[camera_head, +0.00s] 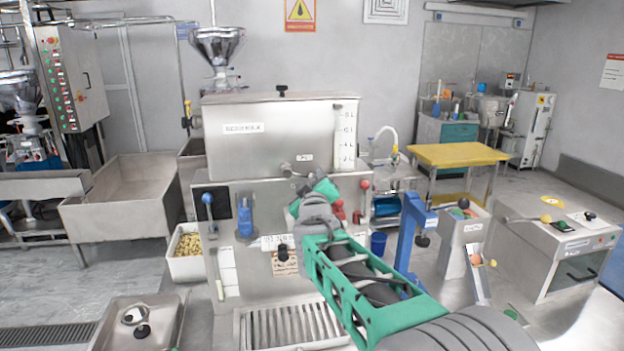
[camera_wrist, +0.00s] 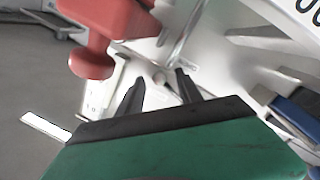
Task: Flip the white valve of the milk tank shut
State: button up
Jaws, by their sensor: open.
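The steel milk tank (camera_head: 285,125) sits on top of the machine in the middle of the head view, with a label on its front and a level scale at its right end. My gripper (camera_wrist: 158,82) is open, its two dark fingers apart in the wrist view. A small pale rounded part shows between and beyond the fingertips; I cannot tell whether it is the white valve. In the head view my green hand and wrist cover part of the front below the tank, and I cannot make out the valve there.
A red handle (camera_wrist: 108,35) is close to my fingers at upper left in the wrist view. A blue-knobbed lever (camera_head: 208,199) and a red-knobbed lever (camera_head: 364,185) flank the machine front. A drain grate (camera_head: 290,325) lies below. A yellow table (camera_head: 457,155) stands at right.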

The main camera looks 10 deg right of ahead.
jog(key=c, duration=0.9)
grip_shut()
jog(key=shift+r, duration=0.3)
